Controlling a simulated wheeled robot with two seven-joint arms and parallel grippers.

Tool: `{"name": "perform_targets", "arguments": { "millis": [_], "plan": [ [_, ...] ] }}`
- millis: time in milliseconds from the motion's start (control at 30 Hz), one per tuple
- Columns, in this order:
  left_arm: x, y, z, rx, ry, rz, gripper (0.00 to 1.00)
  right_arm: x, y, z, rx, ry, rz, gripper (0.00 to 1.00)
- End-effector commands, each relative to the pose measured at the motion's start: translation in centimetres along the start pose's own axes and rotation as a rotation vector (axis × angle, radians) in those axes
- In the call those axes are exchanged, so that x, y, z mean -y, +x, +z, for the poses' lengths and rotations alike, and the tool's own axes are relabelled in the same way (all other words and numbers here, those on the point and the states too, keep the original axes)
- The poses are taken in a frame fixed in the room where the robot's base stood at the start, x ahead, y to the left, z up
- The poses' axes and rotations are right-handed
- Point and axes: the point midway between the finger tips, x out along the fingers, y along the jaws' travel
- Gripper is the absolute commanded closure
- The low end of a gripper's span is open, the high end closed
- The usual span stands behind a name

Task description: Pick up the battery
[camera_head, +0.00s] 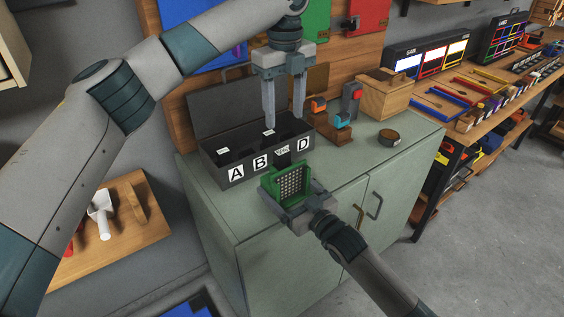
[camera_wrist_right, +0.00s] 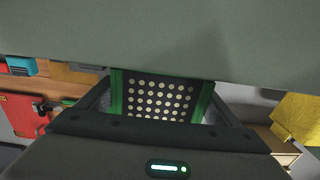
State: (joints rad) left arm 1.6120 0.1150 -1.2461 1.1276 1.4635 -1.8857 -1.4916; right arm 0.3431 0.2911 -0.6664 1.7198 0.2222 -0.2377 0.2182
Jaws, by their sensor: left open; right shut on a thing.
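I cannot make out a battery for certain. An open dark box (camera_head: 240,172) with letters A, B and D on its front stands on the cabinet. White labels show inside it, and its floor is too dark to read. My left gripper (camera_head: 284,115) points straight down over the box, its two fingers apart with nothing between them. My right gripper (camera_head: 295,192) is shut on a green-framed panel with rows of pale dots (camera_head: 291,182), in front of the box. The panel also fills the middle of the right wrist view (camera_wrist_right: 160,98), between the fingers.
The green cabinet (camera_head: 350,170) carries an orange and teal tool (camera_head: 333,120), a wooden box (camera_head: 390,93) and a small round tin (camera_head: 388,137). A wooden board with a white scoop (camera_head: 102,210) lies at left. A workbench with tools (camera_head: 470,100) stands at right.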

Motion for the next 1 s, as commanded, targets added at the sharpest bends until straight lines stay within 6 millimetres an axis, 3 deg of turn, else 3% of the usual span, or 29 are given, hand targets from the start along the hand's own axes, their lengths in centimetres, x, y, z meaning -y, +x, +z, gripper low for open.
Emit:
{"name": "perform_targets", "arguments": {
  "millis": [500, 1000],
  "plan": [
    [-0.1, 6.1, 0.0, -0.001, -0.001, 0.001, 0.48, 0.0, 0.0, 0.1, 0.002, 0.001, 0.0, 0.5],
    [-0.1, 6.9, 0.0, 0.0, -0.001, 0.0, 0.48, 0.0, 0.0, 0.1, 0.002, 0.001, 0.0, 0.5]
  ]
}}
